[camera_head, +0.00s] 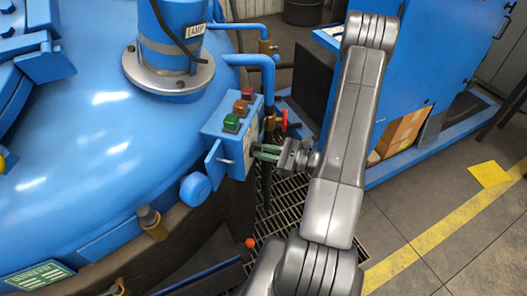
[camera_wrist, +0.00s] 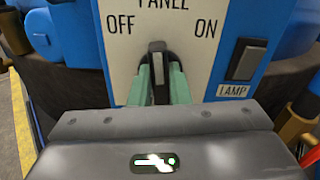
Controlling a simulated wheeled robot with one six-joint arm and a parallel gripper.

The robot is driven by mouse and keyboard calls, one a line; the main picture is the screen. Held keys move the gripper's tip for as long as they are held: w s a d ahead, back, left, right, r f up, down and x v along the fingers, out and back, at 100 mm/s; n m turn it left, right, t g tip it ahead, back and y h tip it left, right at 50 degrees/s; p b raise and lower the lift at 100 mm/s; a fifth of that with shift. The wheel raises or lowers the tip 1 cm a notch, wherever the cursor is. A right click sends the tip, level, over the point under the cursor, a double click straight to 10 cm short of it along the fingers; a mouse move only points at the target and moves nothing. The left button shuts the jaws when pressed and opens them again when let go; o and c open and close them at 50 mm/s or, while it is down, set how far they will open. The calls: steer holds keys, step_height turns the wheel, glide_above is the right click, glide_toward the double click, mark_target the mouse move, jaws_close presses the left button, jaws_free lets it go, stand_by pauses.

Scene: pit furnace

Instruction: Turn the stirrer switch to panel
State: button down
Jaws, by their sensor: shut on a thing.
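The stirrer switch (camera_wrist: 157,47) is a small dark knob with a pale strip along it, on a white plate (camera_wrist: 125,66) lettered PANEL at the top, OFF at left and ON at right. Its handle stands upright in the wrist view, in line with PANEL. My gripper (camera_wrist: 159,88) has its green fingers shut on the handle, one on each side. In the head view my gripper (camera_head: 265,152) reaches from the right to the side face of the blue control box (camera_head: 213,131); there the knob is hidden by the fingers.
A dark rocker switch (camera_wrist: 245,60) marked LAMP sits right of the plate. Red, orange and green buttons (camera_head: 231,123) top the box. A red valve handle (camera_head: 284,119) and pipes stand close behind my gripper. The blue vessel (camera_head: 90,130) fills the left; open floor lies right.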

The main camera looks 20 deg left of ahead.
steer(key=shift+m, duration=0.6)
steer(key=c, duration=1.4)
jaws_free()
steer(key=shift+o, duration=0.2)
steer(key=shift+d, duration=0.1)
steer(key=w+d+b, duration=0.1)
steer(key=d+b, duration=0.1)
steer(key=d, duration=1.1)
steer(key=shift+w+d, duration=0.2)
steer(key=shift+d, duration=0.1)
steer(key=a, duration=0.4)
steer(key=s+a+p, duration=0.1)
steer(key=a, duration=0.4)
steer(key=a+p, duration=0.1)
steer(key=a, duration=0.4)
steer(key=shift+s, duration=0.15)
steer(key=shift+d, duration=0.1)
